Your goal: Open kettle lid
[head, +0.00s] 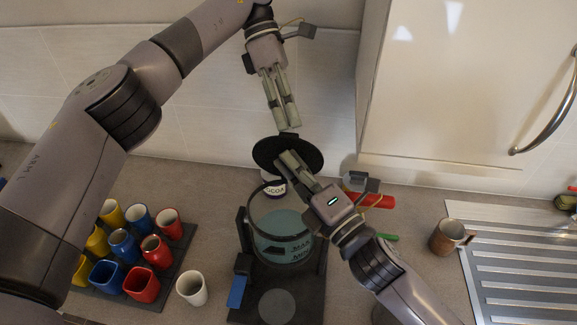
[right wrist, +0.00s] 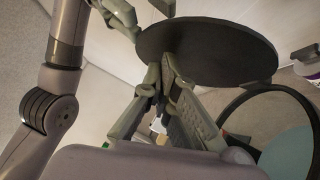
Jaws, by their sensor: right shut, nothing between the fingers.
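The kettle (head: 283,240) is a glass jug with a dark rim and bluish contents, standing on a dark base. Its round black lid (head: 265,150) is raised off the mouth at the back, and the rim below is uncovered. The lid also shows as a dark disc in the right wrist view (right wrist: 225,50). My right gripper (head: 284,158) is shut and empty, its fingertips at the lid's face; I cannot tell whether they touch it. My left gripper (head: 286,127) is just above the lid, pointing down, its fingers together with nothing visible between them.
A dark tray (head: 178,262) of several coloured cups is left of the kettle, with a white cup (head: 191,288) beside it. A brown mug (head: 447,237) and a ribbed drainer (head: 520,265) are at right. A labelled jar (head: 272,187) stands behind the kettle. A white cabinet (head: 460,80) hangs upper right.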

